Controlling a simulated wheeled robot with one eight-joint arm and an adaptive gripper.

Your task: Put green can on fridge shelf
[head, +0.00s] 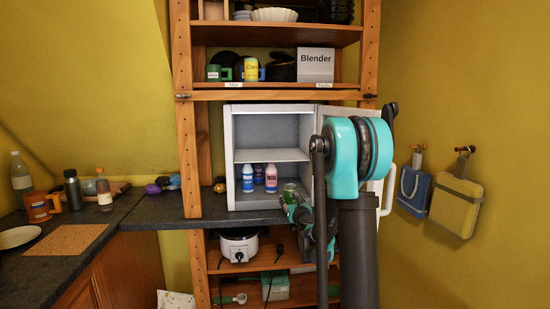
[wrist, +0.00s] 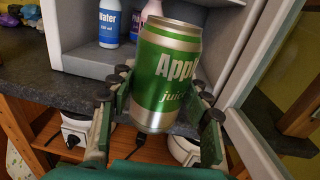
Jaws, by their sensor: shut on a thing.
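The green can (wrist: 166,80), labelled as apple juice, is held between the fingers of my gripper (wrist: 160,100) in the wrist view, slightly tilted. In the head view the can (head: 291,190) shows small at the fridge's lower front, with my gripper (head: 296,203) around it and my arm covering part of the right side. The small white fridge (head: 229,160) stands open on the dark counter. Its middle shelf (head: 272,155) looks empty. Its floor holds several small bottles, blue (head: 247,180) and pink (head: 271,180).
The open fridge door (head: 388,180) stands to the right, partly behind my arm. Wooden shelves with mugs, a Blender box (head: 315,65) and bowls are above. A white cooker (head: 239,246) sits on the shelf below. Bottles and an orange mug (head: 38,208) stand on the left counter.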

